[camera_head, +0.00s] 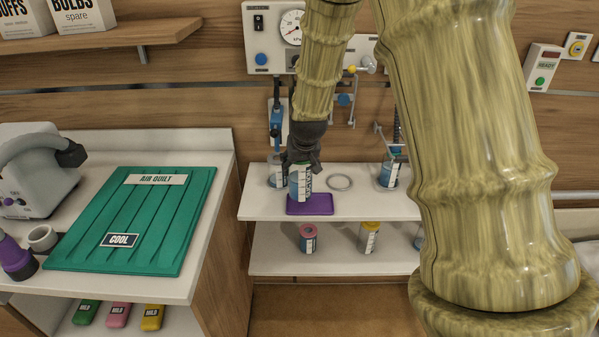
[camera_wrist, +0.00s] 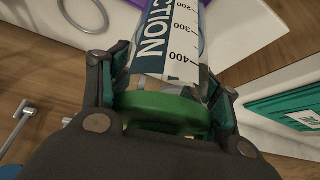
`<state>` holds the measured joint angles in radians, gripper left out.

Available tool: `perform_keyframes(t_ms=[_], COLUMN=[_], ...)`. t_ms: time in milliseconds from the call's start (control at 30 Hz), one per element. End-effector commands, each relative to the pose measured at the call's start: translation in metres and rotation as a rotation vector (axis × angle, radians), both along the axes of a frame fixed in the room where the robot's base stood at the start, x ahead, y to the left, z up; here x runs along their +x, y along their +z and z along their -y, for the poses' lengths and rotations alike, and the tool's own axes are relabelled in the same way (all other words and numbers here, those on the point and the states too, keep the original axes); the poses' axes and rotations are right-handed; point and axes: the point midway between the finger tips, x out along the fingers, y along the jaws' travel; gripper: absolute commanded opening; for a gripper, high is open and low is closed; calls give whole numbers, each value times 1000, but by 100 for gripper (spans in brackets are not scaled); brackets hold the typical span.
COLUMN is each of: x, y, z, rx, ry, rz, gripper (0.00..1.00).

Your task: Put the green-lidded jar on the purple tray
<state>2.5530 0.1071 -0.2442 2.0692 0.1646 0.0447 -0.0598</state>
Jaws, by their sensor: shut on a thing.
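The green-lidded jar (camera_head: 300,184) is clear with a blue-and-white label and a printed scale. In the wrist view its green lid (camera_wrist: 165,108) lies between my fingers, with the jar body (camera_wrist: 172,45) pointing away. My gripper (camera_head: 303,160) is shut on the jar near its lid and holds it upright. The purple tray (camera_head: 310,208) lies on the upper white shelf, directly below or behind the jar in the head view. I cannot tell whether the jar's bottom touches the tray. The gripper hides the lid in the head view.
A grey ring (camera_head: 340,182) lies right of the tray on the upper shelf (camera_head: 385,206). Another jar (camera_head: 389,174) stands further right. A red-lidded jar (camera_head: 308,238) and a yellow-lidded jar (camera_head: 368,237) are on the lower shelf. A green quilt (camera_head: 135,220) covers the left counter.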

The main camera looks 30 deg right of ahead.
Motion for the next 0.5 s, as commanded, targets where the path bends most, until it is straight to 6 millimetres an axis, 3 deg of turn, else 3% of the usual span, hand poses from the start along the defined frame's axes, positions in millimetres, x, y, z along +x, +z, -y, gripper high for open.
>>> perform_keyframes(t_ms=[500], x=[0], y=[-35], z=[0], rx=[1], ry=[0], rz=[-1], gripper=[26])
